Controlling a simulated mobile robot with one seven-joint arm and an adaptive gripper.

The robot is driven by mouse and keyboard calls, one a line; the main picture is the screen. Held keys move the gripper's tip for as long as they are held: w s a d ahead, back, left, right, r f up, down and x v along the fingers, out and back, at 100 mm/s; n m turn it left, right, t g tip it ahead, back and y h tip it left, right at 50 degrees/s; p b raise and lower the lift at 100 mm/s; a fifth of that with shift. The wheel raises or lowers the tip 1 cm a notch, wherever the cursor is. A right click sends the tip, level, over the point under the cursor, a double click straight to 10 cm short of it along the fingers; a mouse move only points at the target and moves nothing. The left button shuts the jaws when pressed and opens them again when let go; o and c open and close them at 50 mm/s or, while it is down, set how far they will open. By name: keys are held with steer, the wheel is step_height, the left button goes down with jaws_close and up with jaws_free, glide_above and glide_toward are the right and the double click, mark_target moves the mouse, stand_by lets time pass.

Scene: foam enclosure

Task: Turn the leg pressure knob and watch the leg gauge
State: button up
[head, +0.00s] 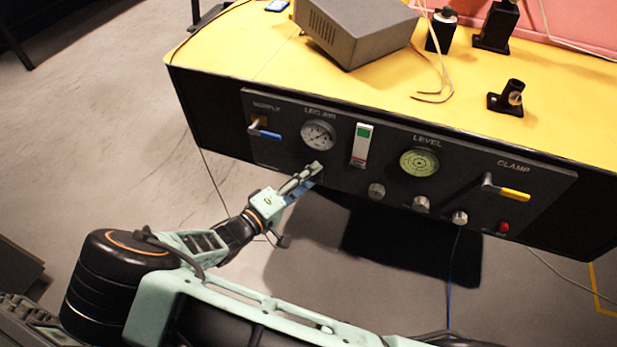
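The leg gauge (318,135) is a round white dial under the label "LEG AIR" on the dark front panel. Its needle is too small to read. My gripper (314,172) reaches up to the panel just below this gauge, with its fingertips at or close to the panel face. No knob shows directly under the leg gauge; my gripper covers that spot, so the leg pressure knob may be hidden there. I cannot tell whether the fingers are open, shut or touching anything.
Right of the gauge are a white and green indicator (362,145), a green level dial (419,162), several small knobs and a yellow clamp lever (514,195). A blue supply lever (265,133) is at left. A grey box (357,30) stands on the yellow top (250,55).

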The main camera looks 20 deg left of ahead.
steer(key=v, duration=1.2)
stand_by(0.3)
